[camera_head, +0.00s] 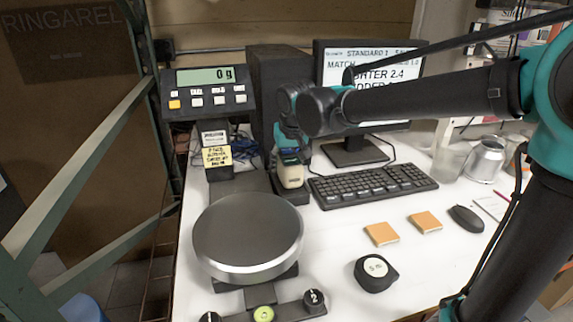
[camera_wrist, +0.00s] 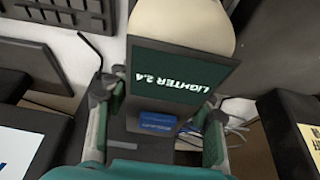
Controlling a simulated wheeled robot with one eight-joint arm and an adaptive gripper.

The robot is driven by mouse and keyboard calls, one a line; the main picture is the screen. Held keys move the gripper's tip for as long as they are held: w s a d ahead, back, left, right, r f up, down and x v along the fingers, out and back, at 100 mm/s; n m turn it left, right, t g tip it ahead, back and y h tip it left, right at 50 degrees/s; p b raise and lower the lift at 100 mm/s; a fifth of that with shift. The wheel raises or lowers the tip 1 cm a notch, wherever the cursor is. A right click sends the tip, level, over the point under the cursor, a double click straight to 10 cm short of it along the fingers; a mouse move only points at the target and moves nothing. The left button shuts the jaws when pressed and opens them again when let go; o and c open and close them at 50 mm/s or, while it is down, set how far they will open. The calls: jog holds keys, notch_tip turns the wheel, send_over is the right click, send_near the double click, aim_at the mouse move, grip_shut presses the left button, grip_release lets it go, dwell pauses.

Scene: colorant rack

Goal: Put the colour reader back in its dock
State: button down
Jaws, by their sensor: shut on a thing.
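The colour reader (camera_head: 291,174) has a cream body and a dark upper part. In the wrist view the reader (camera_wrist: 185,75) shows a dark screen reading "LIGHTER 2.4", with a blue patch below it. My gripper (camera_head: 291,150) is shut on the reader, with one finger on each side in the wrist view (camera_wrist: 160,112). The reader looks about upright. A low black block (camera_head: 299,196), which looks like the dock, is right under its cream end. I cannot tell whether the reader touches or sits in it.
A scale with a round metal pan (camera_head: 248,235) stands front left, its display (camera_head: 208,90) behind. A keyboard (camera_head: 372,184) lies close right of the reader; a monitor (camera_head: 368,75) is behind. A tape measure (camera_head: 375,273), orange pads (camera_head: 381,234) and mouse (camera_head: 466,218) lie on the white table.

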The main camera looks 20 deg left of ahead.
jog(key=shift+f, duration=0.25)
jog(key=c, duration=0.6)
grip_release()
jog(key=shift+r, duration=0.1)
jog(key=v, duration=1.2)
